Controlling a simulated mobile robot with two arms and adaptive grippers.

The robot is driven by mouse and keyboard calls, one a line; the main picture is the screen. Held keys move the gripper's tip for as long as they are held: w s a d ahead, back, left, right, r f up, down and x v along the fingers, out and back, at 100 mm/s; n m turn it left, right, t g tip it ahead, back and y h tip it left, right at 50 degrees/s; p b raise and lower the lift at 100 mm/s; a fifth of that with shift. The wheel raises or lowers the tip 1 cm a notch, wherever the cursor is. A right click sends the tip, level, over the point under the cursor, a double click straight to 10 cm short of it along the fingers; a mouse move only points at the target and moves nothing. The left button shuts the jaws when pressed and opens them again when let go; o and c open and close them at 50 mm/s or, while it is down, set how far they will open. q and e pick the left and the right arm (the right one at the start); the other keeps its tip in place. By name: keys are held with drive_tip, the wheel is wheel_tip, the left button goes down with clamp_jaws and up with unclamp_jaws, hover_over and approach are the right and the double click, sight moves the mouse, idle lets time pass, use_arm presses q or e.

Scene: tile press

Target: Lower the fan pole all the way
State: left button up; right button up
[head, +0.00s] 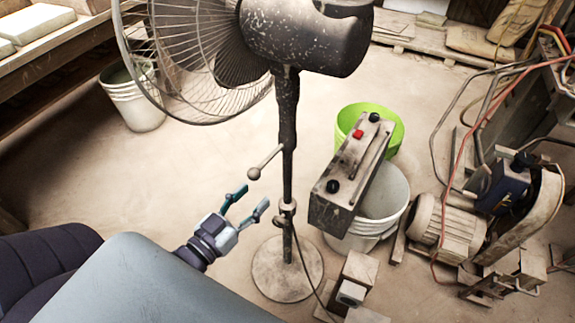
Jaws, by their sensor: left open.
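The standing fan has a caged, dusty head (305,30) at the top of the view. Its dark pole (287,120) runs down to a round base (287,270) on the floor. A collar (286,207) sits low on the pole. A lever with a round knob (254,173) sticks out from the pole to the left, above the collar. My left gripper (249,203) is open and empty, just left of the pole and below the knob, with a gap visible between its fingers. I cannot tell its exact depth from the pole. My right gripper is not in view.
A control box (340,190) with a red button stands right of the pole, by a white bucket (388,195) and a green bucket (395,120). A motor machine (450,230) is at right. Blocks (352,285) lie near the fan base. Another bucket (135,100) is at left.

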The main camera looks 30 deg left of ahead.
sight(285, 166)
use_arm(q)
drive_tip(key=w, duration=0.4)
drive_tip(key=w+d+b, duration=0.1)
drive_tip(key=w, duration=0.4)
drive_tip(key=w+d, duration=0.1)
drive_tip(key=w, duration=0.3)
drive_tip(key=shift+w, duration=0.2)
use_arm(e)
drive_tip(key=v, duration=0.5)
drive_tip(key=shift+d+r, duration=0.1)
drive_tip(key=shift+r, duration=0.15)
use_arm(q)
drive_tip(key=shift+a, duration=0.1)
clamp_jaws()
